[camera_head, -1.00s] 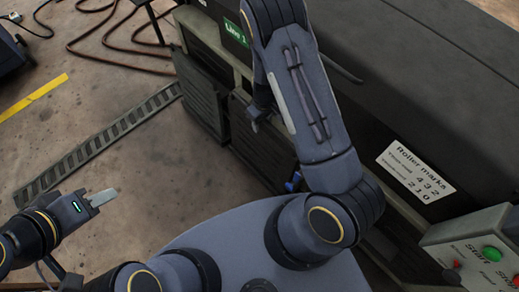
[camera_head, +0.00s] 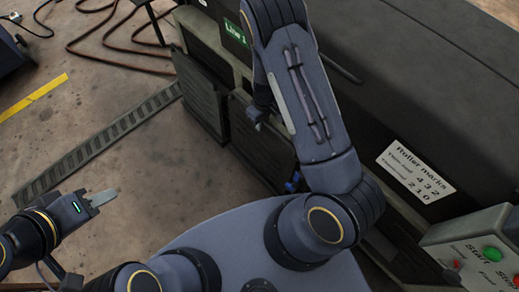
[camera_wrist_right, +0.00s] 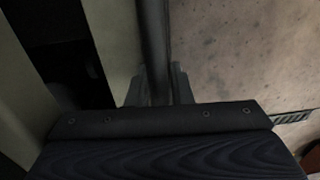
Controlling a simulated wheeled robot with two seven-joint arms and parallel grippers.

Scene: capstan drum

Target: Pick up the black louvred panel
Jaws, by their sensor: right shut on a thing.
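A black louvred panel (camera_head: 258,150) stands upright along the side of the dark machine in the head view, partly hidden by my right arm.
Another dark louvred panel (camera_head: 201,90) is beside it, further back. A control box (camera_head: 480,250) with green and red buttons stands at the lower right. A slotted strip (camera_head: 95,145) lies on the floor, and hoses (camera_head: 110,40) lie at the back. Open floor is left of the machine.

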